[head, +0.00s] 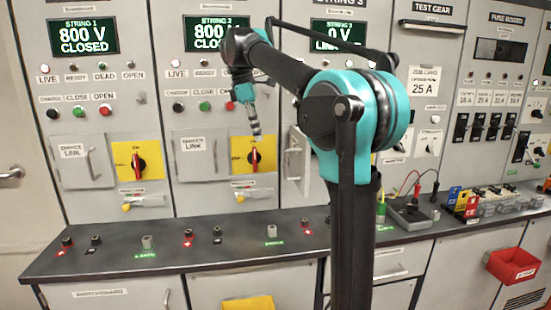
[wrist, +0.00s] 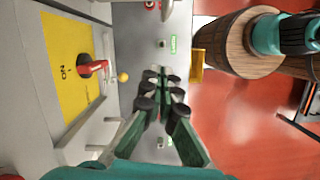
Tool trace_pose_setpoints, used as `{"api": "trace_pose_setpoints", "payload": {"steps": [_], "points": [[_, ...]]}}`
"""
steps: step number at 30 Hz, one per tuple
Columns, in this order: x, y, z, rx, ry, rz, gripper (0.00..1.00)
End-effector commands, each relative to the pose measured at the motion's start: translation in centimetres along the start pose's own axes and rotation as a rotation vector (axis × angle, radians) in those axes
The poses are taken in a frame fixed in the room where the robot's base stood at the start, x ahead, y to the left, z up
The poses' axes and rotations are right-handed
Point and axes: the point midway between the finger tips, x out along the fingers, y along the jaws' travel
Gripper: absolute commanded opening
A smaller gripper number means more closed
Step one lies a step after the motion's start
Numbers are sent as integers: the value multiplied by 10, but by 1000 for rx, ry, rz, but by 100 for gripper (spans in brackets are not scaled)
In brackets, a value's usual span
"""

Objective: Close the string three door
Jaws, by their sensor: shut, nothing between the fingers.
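The string three panel has a screen (head: 338,35) reading 0 V, its lower line partly hidden by my arm. Below it, a small grey door with a handle (head: 296,160) stands swung out from the panel, partly behind my arm. My gripper (head: 255,131) is in front of the string two panel, left of that door and apart from it, pointing down near the red switch on a yellow plate (head: 239,152). In the wrist view my gripper (wrist: 165,88) has its dark pads together with nothing between them. I cannot tell the string three door apart in that view.
A dark bench top (head: 130,256) with several terminals runs below the panels. The string one and two link doors (head: 197,157) look shut. A red bin (head: 513,265) hangs at the right. Wooden barrels (wrist: 237,45) stand on a red floor in the wrist view.

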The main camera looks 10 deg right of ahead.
Motion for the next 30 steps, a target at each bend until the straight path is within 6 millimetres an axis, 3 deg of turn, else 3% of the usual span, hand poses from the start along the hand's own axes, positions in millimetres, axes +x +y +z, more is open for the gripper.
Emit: {"api": "trace_pose_setpoints", "payload": {"steps": [3,8,21,30], "points": [[-7,0,0,-29,-9,-5,0],[8,-1,0,-29,-9,-6,0],[91,-1,1,-27,-8,-6,0],[100,0,35,-27,-8,-5,0]]}}
